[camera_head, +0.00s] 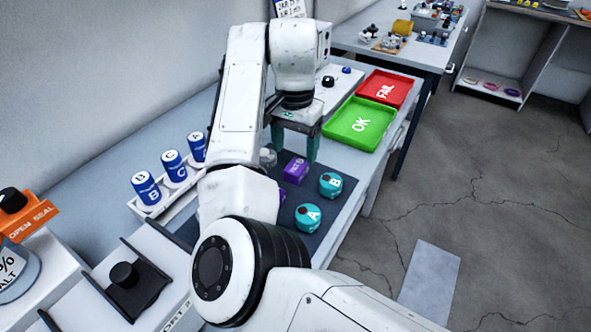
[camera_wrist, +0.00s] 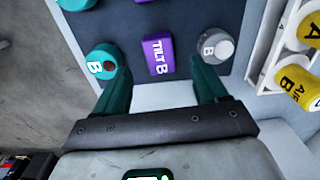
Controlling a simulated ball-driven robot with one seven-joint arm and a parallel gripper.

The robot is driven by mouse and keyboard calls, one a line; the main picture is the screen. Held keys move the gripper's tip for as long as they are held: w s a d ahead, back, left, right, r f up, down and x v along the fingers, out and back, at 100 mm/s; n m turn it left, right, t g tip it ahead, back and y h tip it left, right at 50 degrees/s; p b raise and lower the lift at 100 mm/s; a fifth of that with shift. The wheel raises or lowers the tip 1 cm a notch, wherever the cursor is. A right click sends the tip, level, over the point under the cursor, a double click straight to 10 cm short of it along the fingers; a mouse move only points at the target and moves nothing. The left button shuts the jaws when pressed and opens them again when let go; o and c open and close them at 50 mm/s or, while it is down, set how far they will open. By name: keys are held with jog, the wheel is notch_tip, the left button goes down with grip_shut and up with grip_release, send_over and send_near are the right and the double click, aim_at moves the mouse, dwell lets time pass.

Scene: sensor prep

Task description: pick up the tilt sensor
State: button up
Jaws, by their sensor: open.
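The tilt sensor is a purple block marked TILT B (camera_wrist: 158,55), lying on a dark mat straight ahead of my fingers in the wrist view. It also shows in the head view (camera_head: 296,170), just below my gripper (camera_head: 294,152). My gripper is open, with its two teal fingers (camera_wrist: 161,82) apart and nothing between them. In the wrist view the block lies beyond the fingertips, centred between their lines. A second purple object (camera_wrist: 143,1) is cut off at the wrist view's top edge, so its label cannot be read.
A teal round piece marked B (camera_wrist: 103,62) and a grey one (camera_wrist: 215,46) flank the block. Teal A (camera_head: 308,216) sits nearer. Green OK (camera_head: 357,138) and red FAIL (camera_head: 391,82) trays lie beyond.

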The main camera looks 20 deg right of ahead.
aim_at(296, 166)
jog(key=f, duration=0.6)
jog(key=shift+d+f, duration=0.2)
jog(key=shift+f, duration=0.05)
jog(key=shift+c, duration=0.2)
jog(key=c, duration=1.1)
